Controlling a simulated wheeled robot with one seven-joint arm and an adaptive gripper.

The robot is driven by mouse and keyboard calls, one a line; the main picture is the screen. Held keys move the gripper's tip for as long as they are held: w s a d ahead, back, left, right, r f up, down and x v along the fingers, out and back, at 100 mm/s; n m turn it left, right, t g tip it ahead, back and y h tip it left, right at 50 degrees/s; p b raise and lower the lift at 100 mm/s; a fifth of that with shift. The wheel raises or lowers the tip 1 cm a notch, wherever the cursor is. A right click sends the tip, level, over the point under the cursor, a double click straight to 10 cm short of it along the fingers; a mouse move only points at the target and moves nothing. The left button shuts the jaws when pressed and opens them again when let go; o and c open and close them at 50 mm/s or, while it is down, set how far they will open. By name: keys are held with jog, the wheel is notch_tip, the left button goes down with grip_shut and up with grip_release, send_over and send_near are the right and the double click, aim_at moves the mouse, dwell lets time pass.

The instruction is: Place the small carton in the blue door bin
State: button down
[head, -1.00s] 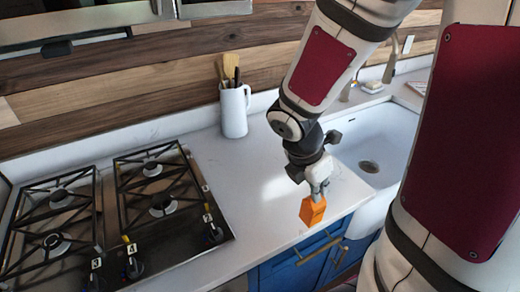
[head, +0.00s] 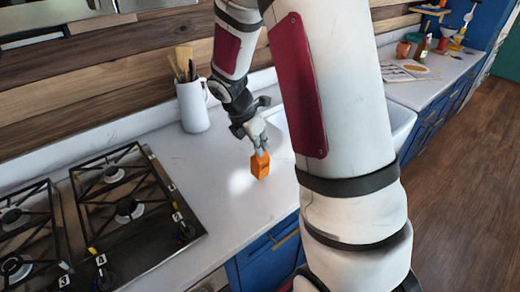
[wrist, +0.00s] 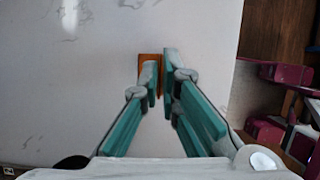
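The small carton (head: 261,165) is orange and is at my gripper's fingertips, over the white counter near its front edge. My gripper (head: 260,151) points down at it, and its fingers are closed on the carton's upper part. In the wrist view the carton (wrist: 149,60) shows orange between and behind the teal fingertips of my gripper (wrist: 158,78). I cannot tell whether the carton's base touches the counter. No blue door bin can be made out in these frames.
A gas hob (head: 110,205) is at the left. A white jug (head: 192,106) with utensils stands by the wall. A sink (head: 398,118) is partly hidden behind my arm. Blue cabinets (head: 270,252) are below the counter, and wooden floor (head: 465,185) is open at the right.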

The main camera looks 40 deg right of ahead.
jog(key=shift+f, duration=0.85)
jog(key=c, duration=1.8)
grip_release()
